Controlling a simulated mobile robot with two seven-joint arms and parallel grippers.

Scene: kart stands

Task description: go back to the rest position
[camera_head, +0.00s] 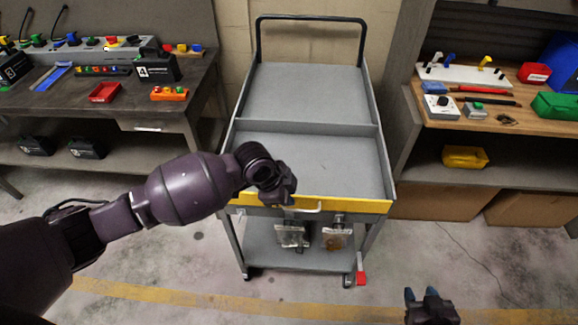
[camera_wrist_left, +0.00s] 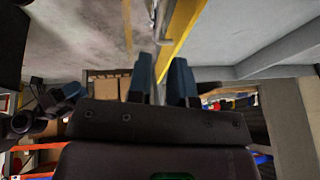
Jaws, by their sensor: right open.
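A grey kart (camera_head: 310,90) with two top compartments, both empty, stands in the middle of the head view. My left gripper (camera_head: 285,192) is at the kart's yellow front edge (camera_head: 350,204), left of a pale handle (camera_head: 308,209); its fingertips are hard to make out there. In the left wrist view its two blue fingers (camera_wrist_left: 162,80) are apart, with the yellow edge running up beyond them. I see nothing gripped between them; whether they touch the kart I cannot tell. My right gripper (camera_head: 422,294) is open and empty at the bottom right, above the floor.
A dark workbench (camera_head: 60,100) with bins and boxes stands left. A wooden-topped bench (camera_head: 530,115) with tools and a green bin (camera_head: 556,106) stands right. Clear bags (camera_head: 291,236) hang below the kart's front edge. The floor (camera_head: 200,270) in front is clear.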

